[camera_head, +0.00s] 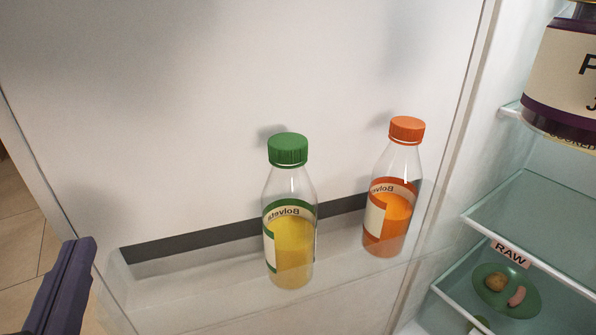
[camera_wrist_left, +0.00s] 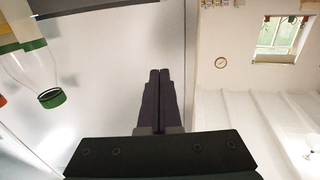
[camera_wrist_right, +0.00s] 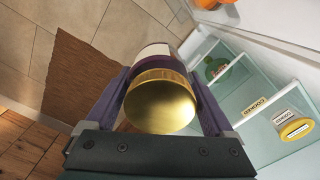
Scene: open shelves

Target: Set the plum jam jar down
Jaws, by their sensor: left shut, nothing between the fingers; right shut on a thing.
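The plum jam jar (camera_head: 560,65) is cut off by the right edge of the head view, in front of the fridge shelves. Its cream label shows only a "P" and a "J" over a dark purple band. In the right wrist view the jar's gold lid (camera_wrist_right: 160,102) faces the camera. My right gripper (camera_wrist_right: 160,82) is shut on the jar, with a finger on each side; its fingers are not seen in the head view. My left gripper (camera_wrist_left: 160,75) is shut and empty. It also shows at the lower left of the head view (camera_head: 68,285), left of the door rack.
A green-capped bottle (camera_head: 292,245) and an orange-capped bottle (camera_head: 392,222) stand in the door rack (camera_head: 190,280). Glass shelves (camera_head: 535,215) lie at right. A green plate (camera_head: 483,285) with food sits below the "RAW" tag (camera_head: 509,253). A "COOKED" tag (camera_wrist_right: 256,106) marks another shelf.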

